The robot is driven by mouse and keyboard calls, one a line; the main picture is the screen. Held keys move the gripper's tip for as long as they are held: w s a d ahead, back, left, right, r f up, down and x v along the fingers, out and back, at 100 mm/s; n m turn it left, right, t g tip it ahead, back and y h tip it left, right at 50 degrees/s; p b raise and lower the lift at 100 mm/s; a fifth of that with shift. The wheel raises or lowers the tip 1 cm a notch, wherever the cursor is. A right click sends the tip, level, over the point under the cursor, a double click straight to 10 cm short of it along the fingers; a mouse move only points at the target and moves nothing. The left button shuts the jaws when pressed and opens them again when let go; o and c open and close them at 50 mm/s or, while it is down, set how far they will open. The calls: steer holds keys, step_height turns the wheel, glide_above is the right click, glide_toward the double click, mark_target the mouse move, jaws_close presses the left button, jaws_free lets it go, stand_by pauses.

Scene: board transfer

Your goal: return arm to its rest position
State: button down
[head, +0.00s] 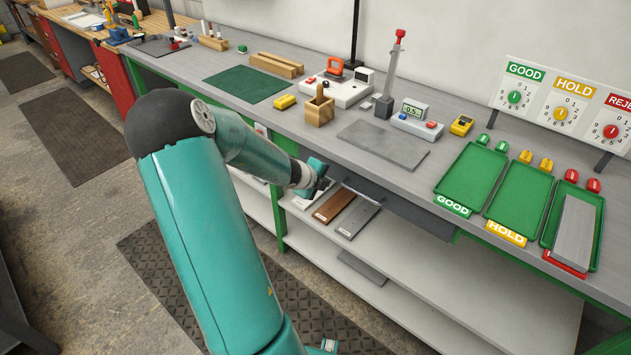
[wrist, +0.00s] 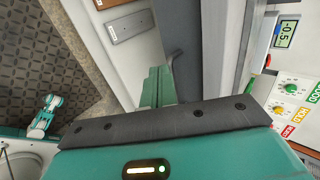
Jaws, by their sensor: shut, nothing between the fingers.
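My arm (head: 210,240) rises from the bottom of the head view and bends at a dark elbow, with its forearm reaching right toward the bench front. My gripper (head: 320,180) is shut and empty. It hangs in front of the bench edge, above the lower shelf, and looks small and partly dark here. A grey board (head: 574,232) lies tilted in the red-labelled green tray (head: 547,238) at the far right.
The bench (head: 460,130) carries a grey plate (head: 383,147), a wooden block holder (head: 319,110), a gauge stand (head: 390,75) and a green mat (head: 246,84). GOOD (head: 466,178) and HOLD (head: 516,205) trays look empty. Brown (head: 334,205) and grey (head: 358,219) boards lie below the bench top.

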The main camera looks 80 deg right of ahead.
steer(key=shift+v, duration=2.3)
steer(key=shift+w, duration=0.1)
steer(key=w+a+r+n+t, duration=0.2)
steer(key=w+a+n+t, duration=0.15)
steer(key=w, duration=0.45)
steer(key=w+a+r+n+t, duration=0.3)
steer(key=w+n, duration=0.1)
steer(key=w, duration=0.4)
steer(key=w+a+r+n+t+y, duration=0.25)
steer(key=w+a+r+n, duration=0.2)
steer(key=w+a, duration=0.3)
steer(key=w+a+r+n+t+y, duration=0.1)
steer(key=w+a+r+n+t, duration=0.2)
steer(key=w+a+n, duration=0.35)
steer(key=a+r+n+y, duration=0.3)
steer(key=a+n, duration=0.2)
steer(key=a, duration=0.7)
steer(key=a+r+n+y, duration=0.35)
steer(key=a+n, duration=0.25)
steer(key=a, duration=0.6)
steer(key=s+a+r+n+g+h, duration=0.1)
steer(key=s+a+r+n+g, duration=0.1)
steer(key=s+a+n, duration=0.9)
steer(key=shift+s+n+h, duration=0.3)
steer(key=shift+s+n, duration=0.15)
steer(key=shift+s, duration=0.1)
